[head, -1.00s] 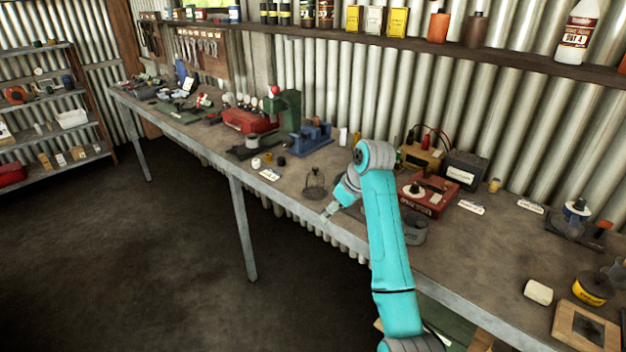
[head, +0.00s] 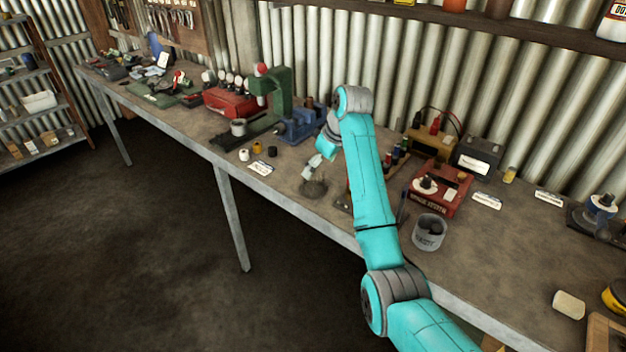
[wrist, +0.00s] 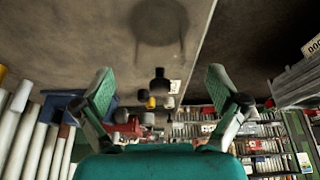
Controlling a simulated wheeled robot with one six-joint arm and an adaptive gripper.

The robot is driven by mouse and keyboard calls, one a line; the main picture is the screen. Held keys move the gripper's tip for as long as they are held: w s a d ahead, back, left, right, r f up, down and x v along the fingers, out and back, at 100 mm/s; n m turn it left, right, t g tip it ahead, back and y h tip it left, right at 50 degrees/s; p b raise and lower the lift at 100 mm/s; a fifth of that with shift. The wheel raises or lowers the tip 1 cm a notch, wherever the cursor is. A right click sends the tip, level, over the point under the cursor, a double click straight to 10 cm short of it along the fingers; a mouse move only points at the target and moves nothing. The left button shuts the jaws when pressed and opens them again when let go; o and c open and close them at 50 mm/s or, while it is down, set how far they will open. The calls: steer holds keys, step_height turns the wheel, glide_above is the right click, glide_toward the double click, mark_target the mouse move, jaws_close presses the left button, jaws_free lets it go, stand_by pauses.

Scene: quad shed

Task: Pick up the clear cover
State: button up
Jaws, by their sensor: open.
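The clear cover (head: 314,188), a small see-through dome with a darker base, stands on the workbench left of my arm in the head view. My gripper (head: 313,168) is just above and behind it, tilted down, with its fingers apart and empty. In the wrist view my gripper (wrist: 160,82) shows two green-padded fingers spread wide. The cover's round dark outline (wrist: 160,22) is at the top there. A dark knob-like shape lies between the fingers; I cannot tell for sure that it belongs to the cover.
The workbench (head: 290,215) has a free strip along its front edge. Small pots (head: 257,148) and a label card (head: 260,168) lie to the left. A blue vise (head: 302,125) stands behind. A grey tin (head: 430,232) and a red box (head: 441,188) are right of my arm.

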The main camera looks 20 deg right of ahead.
steer(key=shift+w+a+x, duration=0.1)
steer(key=shift+w+x, duration=0.1)
steer(key=shift+x, duration=1.3)
steer(key=shift+w+a+x, duration=0.15)
steer(key=shift+w+x, duration=0.05)
steer(key=shift+x, duration=1.3)
steer(key=shift+r, duration=0.2)
steer(key=c, duration=1.2)
